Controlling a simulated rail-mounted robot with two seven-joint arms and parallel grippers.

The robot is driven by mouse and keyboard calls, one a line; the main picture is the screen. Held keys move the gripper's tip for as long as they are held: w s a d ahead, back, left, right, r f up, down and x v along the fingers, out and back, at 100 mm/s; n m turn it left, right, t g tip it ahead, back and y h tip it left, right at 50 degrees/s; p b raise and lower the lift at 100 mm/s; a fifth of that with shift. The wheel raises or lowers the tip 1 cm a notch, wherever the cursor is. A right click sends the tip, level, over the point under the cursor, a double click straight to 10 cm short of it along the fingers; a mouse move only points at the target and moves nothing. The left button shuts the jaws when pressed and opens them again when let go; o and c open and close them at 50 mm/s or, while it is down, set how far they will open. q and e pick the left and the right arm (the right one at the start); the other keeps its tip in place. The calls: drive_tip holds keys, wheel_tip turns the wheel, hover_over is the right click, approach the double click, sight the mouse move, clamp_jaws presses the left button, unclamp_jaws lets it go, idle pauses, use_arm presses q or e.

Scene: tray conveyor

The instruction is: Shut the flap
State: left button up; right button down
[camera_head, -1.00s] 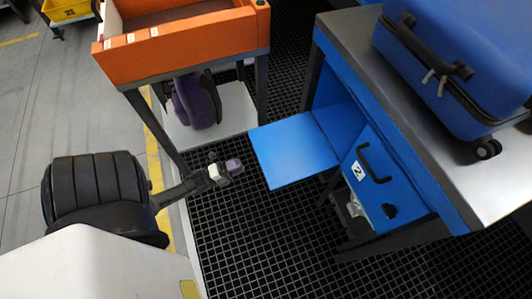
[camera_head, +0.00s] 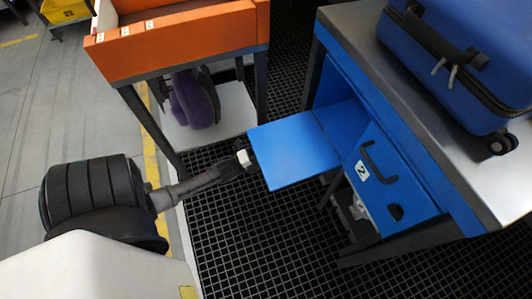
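The flap (camera_head: 293,152) is a flat blue panel that sticks out to the left from the blue cabinet (camera_head: 345,85) under the metal-topped table. It stands open, roughly level, and its inner edge meets the compartment opening. My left gripper (camera_head: 247,159) comes in from the left and is at the flap's outer left edge. Its fingertips are partly hidden by that edge, so I cannot tell whether they touch the flap or how far apart they are. My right gripper is not in view.
A blue drawer front marked 2 (camera_head: 381,177), with a black handle, is beside the flap. A blue suitcase (camera_head: 450,60) lies on the metal tabletop (camera_head: 400,93). An orange tray table (camera_head: 180,42) stands at the upper left, with a purple object (camera_head: 196,100) below. Black grating (camera_head: 250,235) covers the floor.

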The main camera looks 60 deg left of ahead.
use_arm(q)
drive_tip(key=shift+c, duration=0.5)
clamp_jaws()
